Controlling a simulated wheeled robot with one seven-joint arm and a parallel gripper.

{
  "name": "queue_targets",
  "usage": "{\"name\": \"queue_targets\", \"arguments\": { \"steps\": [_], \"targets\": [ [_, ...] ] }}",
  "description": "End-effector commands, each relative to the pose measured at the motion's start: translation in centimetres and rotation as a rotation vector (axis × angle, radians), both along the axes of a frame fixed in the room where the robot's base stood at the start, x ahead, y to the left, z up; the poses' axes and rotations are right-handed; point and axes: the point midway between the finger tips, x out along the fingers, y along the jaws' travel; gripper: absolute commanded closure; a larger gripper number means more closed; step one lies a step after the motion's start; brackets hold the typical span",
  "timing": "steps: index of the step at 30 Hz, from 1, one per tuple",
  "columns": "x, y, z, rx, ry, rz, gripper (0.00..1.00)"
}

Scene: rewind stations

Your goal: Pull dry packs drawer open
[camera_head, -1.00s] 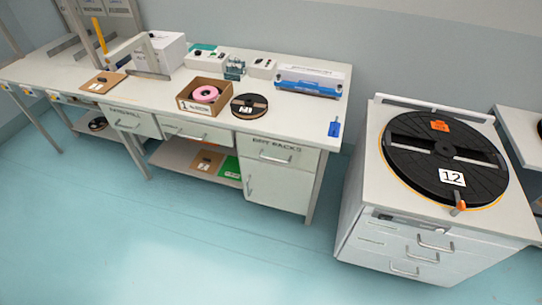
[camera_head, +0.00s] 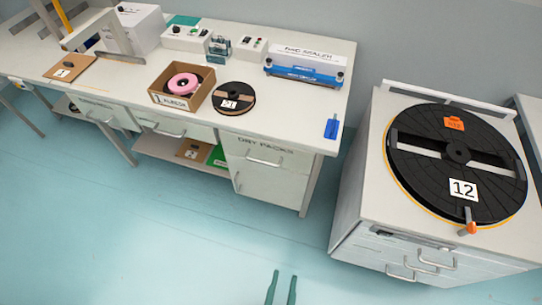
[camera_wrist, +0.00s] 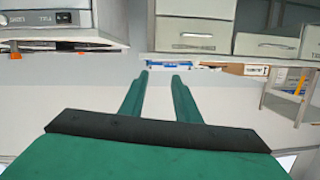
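The dry packs drawer (camera_head: 288,161) is the top drawer at the right end of the long bench, with its label above a bar handle (camera_head: 265,162). Its front looks flush with the cabinet, so it appears shut. The wrist view looks upside down, and the drawer front (camera_wrist: 215,36) shows there at the top, beyond my fingers. My gripper (camera_head: 282,274) shows two green fingers at the bottom of the head view, over the floor and well apart from the drawer. In the wrist view the fingers (camera_wrist: 161,75) are spread, with nothing between them.
A cabinet door (camera_head: 270,190) lies below the drawer. The bench top (camera_head: 290,115) carries a black reel (camera_head: 234,98), a box with a pink roll (camera_head: 182,88) and a blue sealer (camera_head: 305,73). A drawer unit with a large black reel (camera_head: 455,150) stands right. The floor in front is clear.

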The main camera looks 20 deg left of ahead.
Motion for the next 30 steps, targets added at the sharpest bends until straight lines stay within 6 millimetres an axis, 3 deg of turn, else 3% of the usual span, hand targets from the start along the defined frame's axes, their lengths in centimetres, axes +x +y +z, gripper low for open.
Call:
{"name": "queue_targets", "arguments": {
  "steps": [6, 15, 22, 30],
  "targets": [
    [5.2, 1.2, -6.2, 0.269, -0.068, 0.006, 0.71],
    [14.4, 4.4, -12.6, 0.673, -0.121, 0.068, 0.71],
    [22.6, 8.4, -15.5, 0.99, -0.117, 0.144, 0.71],
    [30.7, 13.1, -16.3, 1.301, -0.072, 0.231, 0.71]
  ]
}}
